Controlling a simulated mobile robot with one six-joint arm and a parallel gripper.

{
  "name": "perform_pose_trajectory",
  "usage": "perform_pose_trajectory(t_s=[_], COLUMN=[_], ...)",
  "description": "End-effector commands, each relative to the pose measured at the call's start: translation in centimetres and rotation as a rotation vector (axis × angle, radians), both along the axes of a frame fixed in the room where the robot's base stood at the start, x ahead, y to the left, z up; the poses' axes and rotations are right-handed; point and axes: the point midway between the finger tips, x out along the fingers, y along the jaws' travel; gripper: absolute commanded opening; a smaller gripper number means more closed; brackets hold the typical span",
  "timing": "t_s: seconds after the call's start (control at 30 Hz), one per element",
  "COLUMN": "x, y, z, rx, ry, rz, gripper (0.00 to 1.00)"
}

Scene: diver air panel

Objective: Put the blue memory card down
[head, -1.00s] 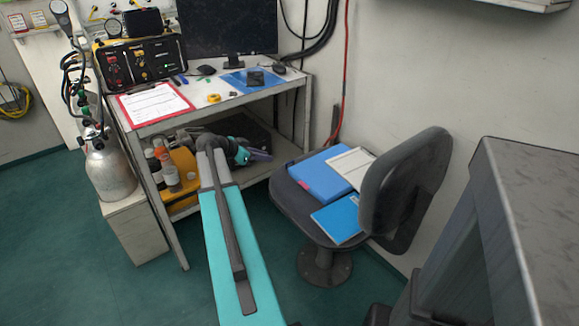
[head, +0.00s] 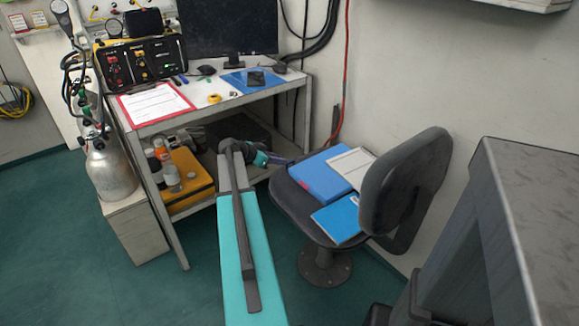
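My arm reaches forward from the bottom of the head view, and my gripper (head: 279,161) is at its far end, small and dark. It is beside the desk's lower shelf, near the left edge of the chair seat. Its fingers are too small and partly hidden to show whether they are open or shut. I cannot make out the blue memory card, either in my gripper or on the desk. A few tiny green and blue items (head: 183,79) lie on the desk top, too small to identify.
The desk (head: 150,128) holds a red clipboard (head: 155,103), a blue mat (head: 232,79), a yellow tape roll (head: 214,98) and a monitor (head: 228,28). The office chair (head: 405,185) carries blue folders (head: 320,180). A gas cylinder (head: 112,172) stands left. Green floor is open at lower left.

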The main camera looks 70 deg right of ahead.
Motion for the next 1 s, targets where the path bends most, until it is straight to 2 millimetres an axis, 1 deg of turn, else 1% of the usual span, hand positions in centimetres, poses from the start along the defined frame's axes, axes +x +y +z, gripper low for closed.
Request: perform_pose_trajectory(t_s=[0.13, 0.27, 0.5, 0.63, 1.0], x=[-0.1, -0.4, -1.5, -2.1, -2.3], y=[-0.1, -0.6, -2.6, -3.4, -3.6], z=[0.0, -0.5, -2.0, -2.7, -3.0], rx=[0.0, 0.0, 0.001, 0.001, 0.0], ry=[0.0, 0.0, -0.001, 0.0, -0.001], rz=[0.0, -0.001, -0.001, -0.002, -0.001], gripper=[0.17, 0.17, 0.17, 0.17, 0.17])
